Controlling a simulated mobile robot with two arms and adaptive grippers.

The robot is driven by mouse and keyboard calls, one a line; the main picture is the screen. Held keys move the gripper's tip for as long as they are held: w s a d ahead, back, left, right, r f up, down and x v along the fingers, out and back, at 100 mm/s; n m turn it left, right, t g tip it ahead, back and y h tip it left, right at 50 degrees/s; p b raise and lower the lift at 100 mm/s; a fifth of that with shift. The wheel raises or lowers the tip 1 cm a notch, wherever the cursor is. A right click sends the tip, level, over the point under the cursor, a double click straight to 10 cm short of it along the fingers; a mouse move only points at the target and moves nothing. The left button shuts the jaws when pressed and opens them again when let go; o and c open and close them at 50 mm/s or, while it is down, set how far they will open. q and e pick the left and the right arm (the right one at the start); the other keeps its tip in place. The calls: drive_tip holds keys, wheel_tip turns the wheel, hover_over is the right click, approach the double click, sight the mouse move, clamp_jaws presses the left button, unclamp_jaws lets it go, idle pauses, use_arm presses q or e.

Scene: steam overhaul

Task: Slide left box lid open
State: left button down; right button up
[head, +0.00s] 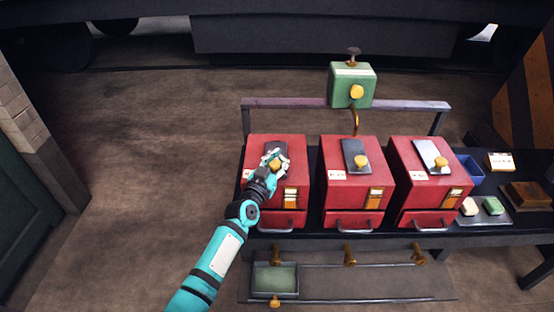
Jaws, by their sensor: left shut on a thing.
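Three red boxes stand in a row on a dark bench. The left box (262,194) has a dark grey lid (272,146) on its top with a brass knob (274,163). My left gripper (274,158) is over the left box's top, shut on the brass knob of the lid. My gripper and wrist hide part of the lid, so I cannot tell how far it is open. My right gripper is not in view.
The middle red box (338,195) and right red box (416,190) stand to the right, each with a knobbed lid. A green box (341,92) with a brass knob sits on the rail behind. A blue bin (467,168) and small blocks lie at right. A low shelf (350,284) runs below.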

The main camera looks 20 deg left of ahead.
use_arm(q)
drive_tip(key=shift+a, duration=0.4)
